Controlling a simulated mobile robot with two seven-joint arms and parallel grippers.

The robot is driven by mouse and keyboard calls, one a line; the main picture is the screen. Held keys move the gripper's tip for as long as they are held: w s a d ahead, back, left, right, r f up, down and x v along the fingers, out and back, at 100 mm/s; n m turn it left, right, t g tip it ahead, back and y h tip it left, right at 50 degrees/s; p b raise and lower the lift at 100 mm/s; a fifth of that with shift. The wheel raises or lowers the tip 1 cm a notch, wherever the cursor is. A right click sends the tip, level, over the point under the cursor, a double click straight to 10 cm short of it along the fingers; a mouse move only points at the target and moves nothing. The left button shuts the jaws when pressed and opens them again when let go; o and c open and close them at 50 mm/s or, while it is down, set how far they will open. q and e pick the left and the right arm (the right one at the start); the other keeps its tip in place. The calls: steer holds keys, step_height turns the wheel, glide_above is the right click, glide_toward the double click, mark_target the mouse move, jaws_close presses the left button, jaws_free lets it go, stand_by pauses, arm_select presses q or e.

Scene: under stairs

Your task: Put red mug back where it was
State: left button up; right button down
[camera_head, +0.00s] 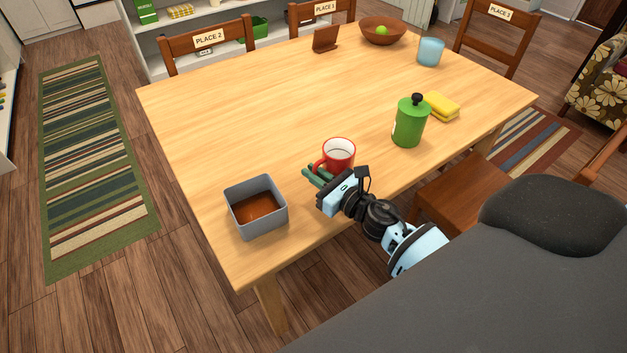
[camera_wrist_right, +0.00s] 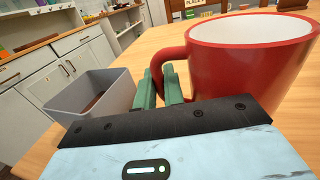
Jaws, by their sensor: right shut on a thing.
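The red mug (camera_head: 339,153) with a white inside stands upright at the near side of the wooden table (camera_head: 260,100). In the right wrist view the mug (camera_wrist_right: 245,65) fills the right side, with its handle toward the left. My right gripper (camera_head: 312,175) is beside the mug, its green fingers (camera_wrist_right: 160,88) shut on the mug's handle. I cannot tell whether the mug's base touches the table. My left gripper is not in view.
A grey square container (camera_head: 258,206) with brown contents stands left of the mug. A green canister (camera_head: 409,122) and yellow sponges (camera_head: 442,107) are to the right. A blue cup (camera_head: 431,52), wooden bowl (camera_head: 382,31) and brown stand (camera_head: 326,39) sit at the back. The table's left-middle is clear.

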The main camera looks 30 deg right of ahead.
steer(key=shift+w+d+r, duration=0.1)
steer(key=shift+w, duration=0.25)
step_height(320, 180, down, 3)
steer(key=shift+w+b, duration=0.1)
steer(key=shift+b, duration=0.4)
steer(key=shift+f, duration=0.5)
steer(key=c, duration=2)
jaws_free()
steer(key=shift+f+b, duration=0.1)
steer(key=shift+b, duration=0.2)
steer(key=o, duration=0.5)
